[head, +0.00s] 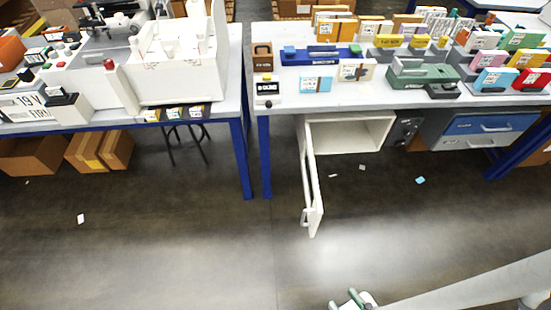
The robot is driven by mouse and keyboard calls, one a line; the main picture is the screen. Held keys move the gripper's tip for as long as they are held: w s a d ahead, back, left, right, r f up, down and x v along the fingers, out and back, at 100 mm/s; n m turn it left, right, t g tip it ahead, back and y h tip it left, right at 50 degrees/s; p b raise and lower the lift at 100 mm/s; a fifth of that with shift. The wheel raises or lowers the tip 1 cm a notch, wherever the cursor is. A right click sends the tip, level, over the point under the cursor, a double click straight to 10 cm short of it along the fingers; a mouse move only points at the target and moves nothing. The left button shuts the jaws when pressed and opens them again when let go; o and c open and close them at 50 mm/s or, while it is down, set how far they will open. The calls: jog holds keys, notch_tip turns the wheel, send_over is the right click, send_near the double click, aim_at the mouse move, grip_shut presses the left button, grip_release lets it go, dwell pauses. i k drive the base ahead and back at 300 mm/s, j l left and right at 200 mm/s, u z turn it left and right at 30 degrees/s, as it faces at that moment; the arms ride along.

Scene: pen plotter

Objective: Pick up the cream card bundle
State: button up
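A cream card bundle (357,70) with a brown patch and a white label stands near the front of the right table, just right of a light blue bundle (316,84). My gripper (345,299) is at the bottom edge of the head view, over the floor and well short of the table. Its two green-tipped fingers look apart, with nothing seen between them. Its lower part is cut off by the frame.
The right table (350,98) holds many coloured bundles and a dark green device (422,77). Below it, an open white cabinet door (312,190) juts out over the floor. The left table carries a white machine (180,65). The floor between is mostly clear, with small paper scraps.

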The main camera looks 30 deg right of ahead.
aim_at(350, 70)
jog(key=i+j+u, duration=0.1)
jog(key=u, duration=1)
jog(key=i, duration=0.15)
jog(key=z, duration=0.5)
jog(key=i+j+z, duration=0.1)
jog(key=z, duration=0.35)
jog(key=j+z, duration=0.1)
jog(key=z, duration=0.4)
jog(key=i+j+z, duration=0.1)
jog(key=z, duration=0.35)
